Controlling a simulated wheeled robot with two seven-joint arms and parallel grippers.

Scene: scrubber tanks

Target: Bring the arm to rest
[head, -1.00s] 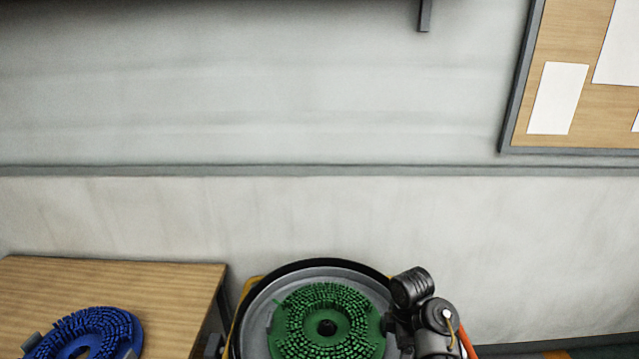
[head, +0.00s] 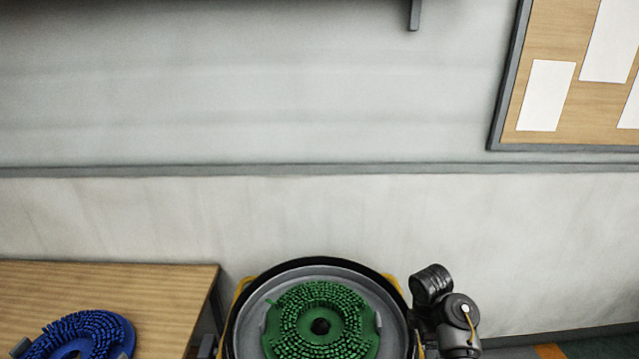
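A green round brush (head: 320,287) with a dark centre hole lies bristles up in a round grey pan with a black rim (head: 318,262) at the bottom middle. A blue round brush (head: 95,322) lies on the wooden table (head: 120,285) at the lower left, cut off by the bottom edge. A dark jointed part, seemingly my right arm, stands just right of the pan. Its gripper end is dark and partly hidden, and its fingers cannot be made out. My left gripper is not in view.
A grey-white wall (head: 250,220) with a grey rail (head: 250,170) runs behind. A cork board (head: 590,70) with white papers hangs at the upper right. The right end of the table has a gap before the pan. Some floor shows at the lower right.

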